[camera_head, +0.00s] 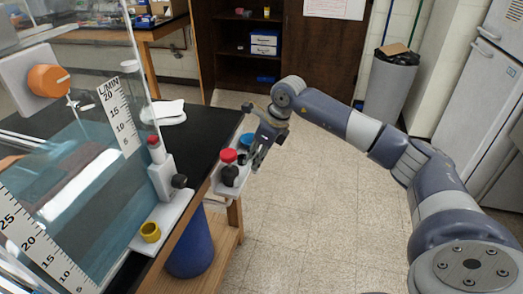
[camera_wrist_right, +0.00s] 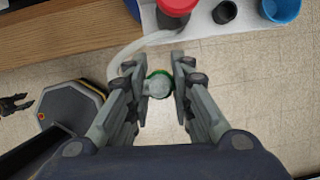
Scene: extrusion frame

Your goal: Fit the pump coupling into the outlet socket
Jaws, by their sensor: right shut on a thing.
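My right gripper (camera_head: 258,154) is beside the right edge of a white shelf on the bench in the head view. In the right wrist view, my right gripper (camera_wrist_right: 157,72) is shut on a small round pale piece with a green ring (camera_wrist_right: 160,86), apparently the pump coupling. A pale hose (camera_wrist_right: 140,46) curves up from near it toward the shelf. The white shelf (camera_head: 217,186) carries a red-topped fitting (camera_head: 229,156), a black fitting (camera_head: 229,174) and a blue ring or cup (camera_head: 246,140). I cannot tell which is the outlet socket. My left gripper is not in view.
A clear tank (camera_head: 80,160) with printed scales and an orange knob (camera_head: 48,80) fills the left. A yellow cup (camera_head: 150,232) sits on its white ledge. A blue container (camera_head: 190,245) stands below the bench. The tiled floor right of the bench is open.

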